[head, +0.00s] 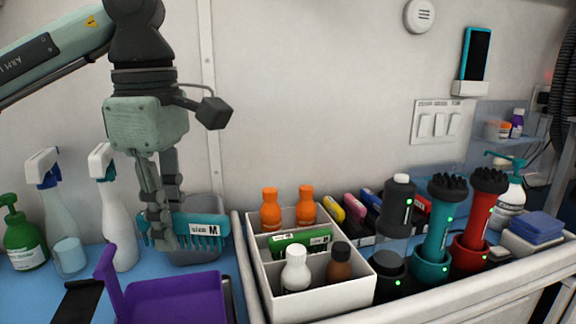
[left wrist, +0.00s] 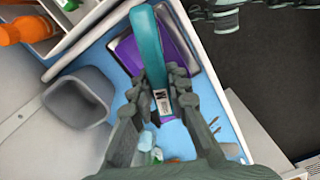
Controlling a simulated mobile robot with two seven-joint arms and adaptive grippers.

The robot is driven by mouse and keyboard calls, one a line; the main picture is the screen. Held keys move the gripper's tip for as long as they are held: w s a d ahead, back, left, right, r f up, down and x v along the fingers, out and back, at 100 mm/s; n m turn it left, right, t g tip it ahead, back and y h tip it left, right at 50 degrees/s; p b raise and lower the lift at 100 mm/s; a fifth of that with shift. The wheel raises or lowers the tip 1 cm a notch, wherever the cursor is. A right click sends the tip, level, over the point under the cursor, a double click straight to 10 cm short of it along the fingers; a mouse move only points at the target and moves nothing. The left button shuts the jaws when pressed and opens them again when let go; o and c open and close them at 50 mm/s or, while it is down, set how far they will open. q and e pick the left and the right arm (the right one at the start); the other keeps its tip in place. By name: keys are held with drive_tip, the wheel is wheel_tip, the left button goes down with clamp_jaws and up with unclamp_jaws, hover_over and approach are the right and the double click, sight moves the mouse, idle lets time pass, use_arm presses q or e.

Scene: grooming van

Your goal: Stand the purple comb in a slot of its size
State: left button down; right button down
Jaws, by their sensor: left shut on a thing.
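My left gripper (head: 165,238) is shut on a teal comb (head: 212,230) with a white label reading size M. It holds the comb level, teeth down, in front of a grey wall bin (head: 212,257). The left wrist view shows the teal comb (left wrist: 147,42) between the fingers (left wrist: 160,80), above a purple tray. I cannot make out a purple comb. A dark rack (head: 362,226) holds several coloured pieces, yellow, pink, blue and red, partly hidden by bottles; I cannot tell what they are.
A purple tray (head: 178,300) lies below the comb. A white divided box (head: 322,304) holds orange, white and brown bottles and a green labelled piece (head: 300,242). Spray bottles (head: 117,215) stand left. Teal (head: 437,235) and red (head: 478,220) tools stand upright at right.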

use_arm(q)
drive_tip(key=w+a+f+m, duration=0.2)
drive_tip(key=f+m, duration=0.2)
drive_tip(key=m, duration=0.6)
drive_tip(key=w+a+f+m, duration=0.2)
drive_tip(key=f+m, duration=0.3)
drive_tip(key=m, duration=0.5)
drive_tip(key=shift+w, duration=0.45)
